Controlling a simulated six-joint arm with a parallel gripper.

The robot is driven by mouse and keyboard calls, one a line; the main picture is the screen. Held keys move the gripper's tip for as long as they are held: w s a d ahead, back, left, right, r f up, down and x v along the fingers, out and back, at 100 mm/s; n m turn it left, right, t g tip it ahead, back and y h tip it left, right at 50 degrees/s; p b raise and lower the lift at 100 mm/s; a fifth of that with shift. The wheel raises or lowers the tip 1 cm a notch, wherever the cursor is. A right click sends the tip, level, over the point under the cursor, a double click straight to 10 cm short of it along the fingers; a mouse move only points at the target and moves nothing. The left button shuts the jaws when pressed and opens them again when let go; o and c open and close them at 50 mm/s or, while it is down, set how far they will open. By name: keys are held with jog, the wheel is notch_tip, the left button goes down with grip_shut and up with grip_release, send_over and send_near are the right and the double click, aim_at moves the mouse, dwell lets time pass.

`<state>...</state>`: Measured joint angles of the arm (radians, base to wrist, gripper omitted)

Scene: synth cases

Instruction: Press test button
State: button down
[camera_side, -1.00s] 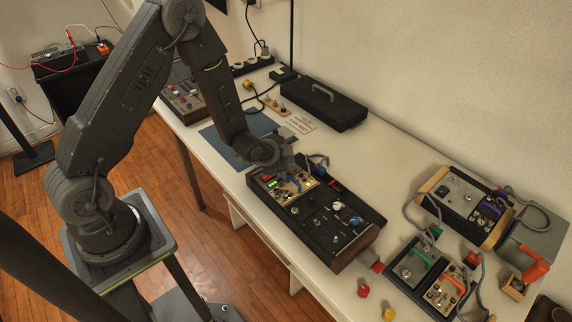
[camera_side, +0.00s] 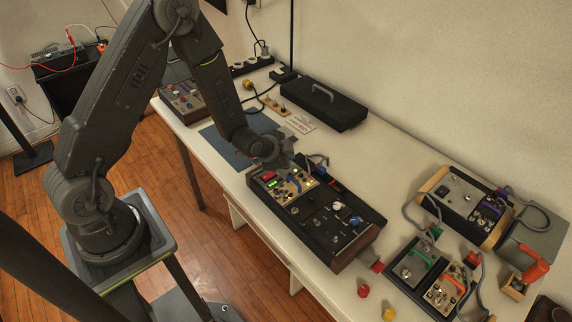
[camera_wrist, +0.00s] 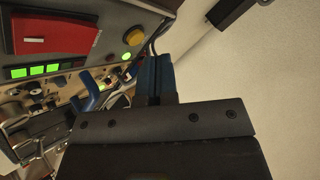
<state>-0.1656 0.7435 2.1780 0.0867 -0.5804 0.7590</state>
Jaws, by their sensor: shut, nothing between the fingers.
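The control box (camera_side: 340,243) stands on the table, with a lit panel of knobs and switches at its left end. In the wrist view, a round yellow button (camera_wrist: 133,37) sits on this panel, with a small green light (camera_wrist: 126,56) beside it. I cannot read a label that marks the test button. My gripper (camera_side: 288,157) is at the far edge of the lit panel. In the wrist view, my gripper (camera_wrist: 156,58) has its fingers together and empty, with tips just right of and below the yellow button in the picture. I cannot tell their height above the panel.
A red cover (camera_wrist: 56,24), green indicators (camera_wrist: 35,70) and a blue handle (camera_wrist: 90,92) are close by on the panel. A black case (camera_side: 322,104) lies behind. Other instrument boxes (camera_side: 465,206) and cables stand to the right. A blue mat (camera_side: 226,150) lies left.

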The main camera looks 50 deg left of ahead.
jog(key=shift+r, duration=2.5)
jog(key=s+d+r+n, duration=0.2)
jog(key=s+r, duration=0.1)
jog(key=r, duration=0.6)
jog(key=s+d+r+n+g, duration=0.1)
jog(key=s+d+r+n, duration=0.1)
jog(key=s+r, duration=0.5)
jog(key=s+d+r+n+g+h, duration=0.1)
jog(key=s+r, duration=0.6)
jog(key=s, duration=0.8)
jog(key=d+n+g, duration=0.1)
jog(key=n, duration=0.1)
jog(key=shift+s+d+n+g, duration=0.15)
jog(key=shift+d+n+g, duration=0.15)
jog(key=shift+d+n, duration=0.1)
jog(key=shift+r, duration=0.1)
